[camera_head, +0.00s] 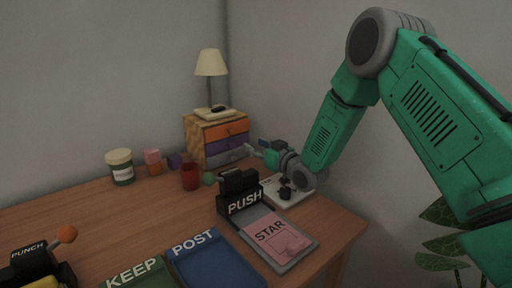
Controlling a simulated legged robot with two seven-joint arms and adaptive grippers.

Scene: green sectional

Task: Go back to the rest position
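My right arm comes in from the right side, bent at a high green elbow. My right gripper (258,151) is above the back right part of the desk, just right of the small drawer cabinet and behind the black PUSH device (240,197). The gripper is small and seen from the side, so I cannot tell whether its fingers are open or shut. I see nothing clearly held in it. A white board with a black part (286,193) lies below the wrist and is partly hidden by it. My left gripper is not in view.
The wooden desk (85,213) holds a drawer cabinet (216,139) with a lamp, a jar (121,167), a red cup (190,177) and small blocks. In front are a pink STAR card (272,238), KEEP and POST trays (212,262) and a PUNCH device (30,262). A plant (441,245) stands right.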

